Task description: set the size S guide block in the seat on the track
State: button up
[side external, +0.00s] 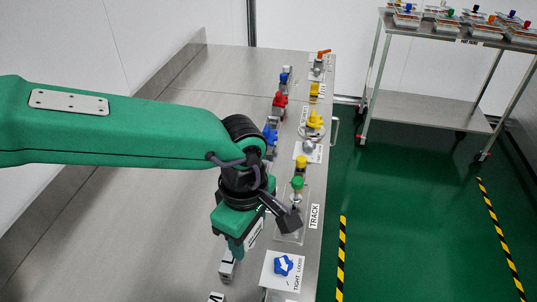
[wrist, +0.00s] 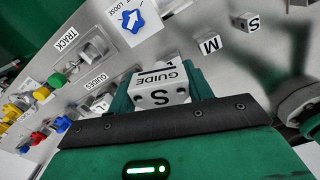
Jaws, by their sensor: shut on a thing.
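The guide block (wrist: 160,88) is white and marked GUIDE and S. My gripper (wrist: 160,95) is shut on it in the wrist view. In the side view my gripper (side external: 242,240) holds the block (side external: 256,234) left of the track (side external: 290,228), apart from it. The TRACK label (side external: 314,216) lies at the track's right. The track's metal fitting also shows in the wrist view (wrist: 97,50), at upper left. I cannot make out the seat clearly.
A card with a blue knob (side external: 284,265) stands in front of the track. White pieces marked M (wrist: 209,45) and S (wrist: 246,22) are on the steel bench (side external: 130,210). A green knob (side external: 297,183) and several coloured fittings line the bench's right side.

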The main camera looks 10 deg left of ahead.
jog(key=w+d+n, duration=0.2)
jog(key=d+n, duration=0.1)
jog(key=d, duration=0.5)
jog(key=shift+d+f+n, duration=0.2)
jog(key=shift+d+n, duration=0.1)
jog(key=shift+d, duration=0.1)
jog(key=shift+w, duration=0.1)
jog(key=w+a+f, duration=0.1)
jog(key=w+f, duration=0.1)
jog(key=w, duration=0.1)
jog(key=w+f, duration=0.2)
jog(key=w, duration=0.2)
jog(key=w+a+f, duration=0.1)
jog(key=w+f, duration=0.2)
jog(key=w, duration=0.1)
jog(key=shift+w+a, duration=0.15)
jog(key=shift+a, duration=0.15)
jog(key=shift+f, duration=2)
jog(key=shift+f, duration=0.15)
jog(key=o, duration=1.1)
jog(key=shift+c, duration=0.2)
